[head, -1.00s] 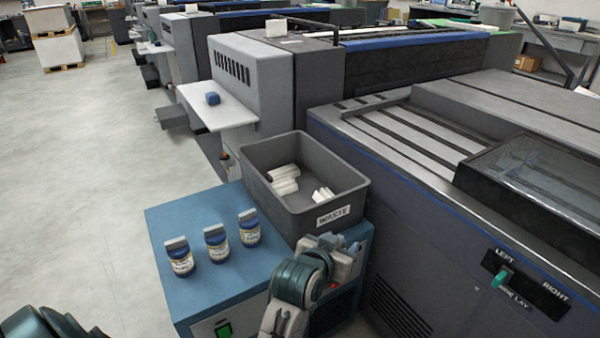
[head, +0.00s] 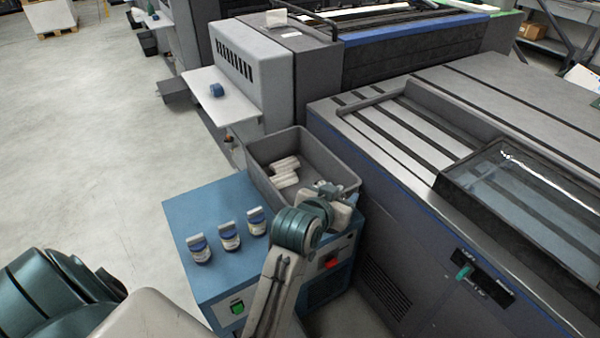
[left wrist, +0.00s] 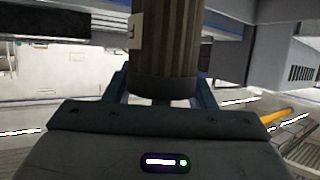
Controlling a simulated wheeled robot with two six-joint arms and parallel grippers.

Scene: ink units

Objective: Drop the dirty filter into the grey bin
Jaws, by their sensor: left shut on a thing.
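The grey bin (head: 268,189) stands on the back of a blue cabinet, with a few pale rolls (head: 286,170) inside. My left gripper (head: 338,192) is at the bin's near right side and covers part of its front wall; I cannot tell whether it is over the rim. In the left wrist view, the left gripper (left wrist: 165,90) is shut on the dirty filter (left wrist: 166,40), a dark grey-brown ribbed cylinder with a pale label at its side. In the head view the filter is hidden or too small to make out. My right gripper is not in view.
Several small blue-and-white bottles (head: 229,237) stand on the blue cabinet (head: 190,208), left of my arm. The cabinet front has a green button (head: 237,307) and a red switch (head: 331,262). A large grey press (head: 400,220) stands close on the right. Open floor lies left.

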